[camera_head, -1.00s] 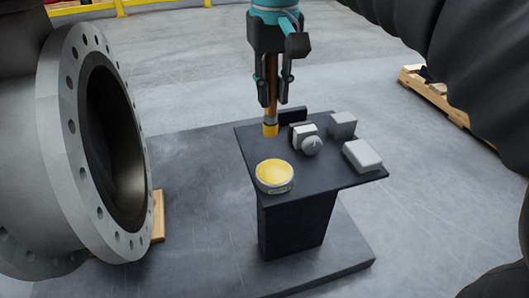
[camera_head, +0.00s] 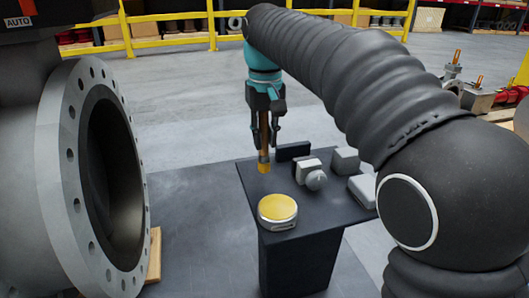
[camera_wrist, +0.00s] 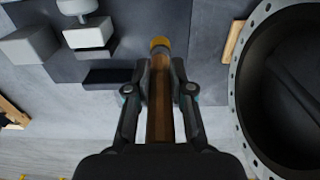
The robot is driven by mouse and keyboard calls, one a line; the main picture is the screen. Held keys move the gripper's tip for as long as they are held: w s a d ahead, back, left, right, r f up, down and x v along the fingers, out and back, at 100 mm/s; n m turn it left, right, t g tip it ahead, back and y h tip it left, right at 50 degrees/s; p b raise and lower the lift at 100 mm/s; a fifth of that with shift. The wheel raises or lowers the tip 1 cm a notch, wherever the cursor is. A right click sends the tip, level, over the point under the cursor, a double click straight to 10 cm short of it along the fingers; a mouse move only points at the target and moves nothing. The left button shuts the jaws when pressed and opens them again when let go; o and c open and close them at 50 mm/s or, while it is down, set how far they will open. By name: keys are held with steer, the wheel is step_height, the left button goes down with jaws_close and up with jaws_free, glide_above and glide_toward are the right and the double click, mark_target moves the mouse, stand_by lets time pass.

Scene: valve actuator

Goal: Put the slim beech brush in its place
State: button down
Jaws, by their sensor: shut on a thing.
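My gripper (camera_head: 264,135) is shut on the slim beech brush (camera_head: 264,160), a thin brown stick with a yellow end. The brush hangs upright, yellow end down, over or beside the left back edge of the dark stand; I cannot tell its exact height. In the wrist view the brush (camera_wrist: 160,95) lies between the two fingers, its yellow end pointing away from the gripper. A round tin with a yellow top (camera_head: 277,209) sits on the front left of the stand.
The dark stand (camera_head: 246,185) also bears a grey knobbed block (camera_head: 309,172), a grey cube (camera_head: 345,160), a pale block (camera_head: 363,188) and a dark upright block (camera_head: 293,151). A large flanged pipe (camera_head: 66,150) stands at the left. A yellow railing (camera_head: 180,40) runs behind.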

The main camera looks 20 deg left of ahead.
mark_target(265, 156)
step_height(265, 156, down, 4)
steer(key=shift+w+f+b, duration=0.1)
steer(key=shift+b, duration=0.65)
steer(key=c, duration=1)
jaws_free()
steer(key=r+p, duration=0.4)
steer(key=r, duration=0.8)
steer(key=shift+s, duration=0.2)
steer(key=shift+d, duration=0.1)
